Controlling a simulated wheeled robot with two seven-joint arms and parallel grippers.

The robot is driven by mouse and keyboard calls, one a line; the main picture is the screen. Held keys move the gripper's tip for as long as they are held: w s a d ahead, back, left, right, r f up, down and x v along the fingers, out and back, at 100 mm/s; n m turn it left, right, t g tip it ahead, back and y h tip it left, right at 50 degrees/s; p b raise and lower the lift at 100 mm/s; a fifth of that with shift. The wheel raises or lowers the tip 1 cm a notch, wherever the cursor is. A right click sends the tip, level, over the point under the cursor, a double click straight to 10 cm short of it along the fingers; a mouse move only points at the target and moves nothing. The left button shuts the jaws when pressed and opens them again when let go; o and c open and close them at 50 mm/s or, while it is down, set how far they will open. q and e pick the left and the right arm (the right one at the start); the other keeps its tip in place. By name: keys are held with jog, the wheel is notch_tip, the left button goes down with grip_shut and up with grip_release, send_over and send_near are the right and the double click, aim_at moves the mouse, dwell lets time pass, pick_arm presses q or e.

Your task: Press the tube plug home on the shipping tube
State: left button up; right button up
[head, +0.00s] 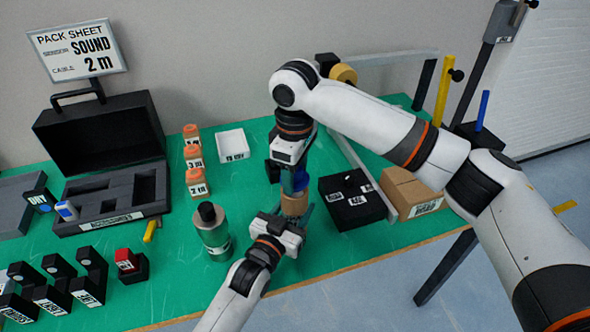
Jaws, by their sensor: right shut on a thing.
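The shipping tube (294,204) is a short tan cylinder, upright near the table's middle.
A grey-green bottle (214,235) stands left of my left gripper. A black box (351,205) and a cardboard box (408,190) are to the right.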

jog(key=shift+f, duration=1.2)
jog(key=o, duration=1)
jog(key=shift+o, duration=0.2)
notch_tip(320, 180, up, 12)
jog(key=shift+s+r, duration=0.1)
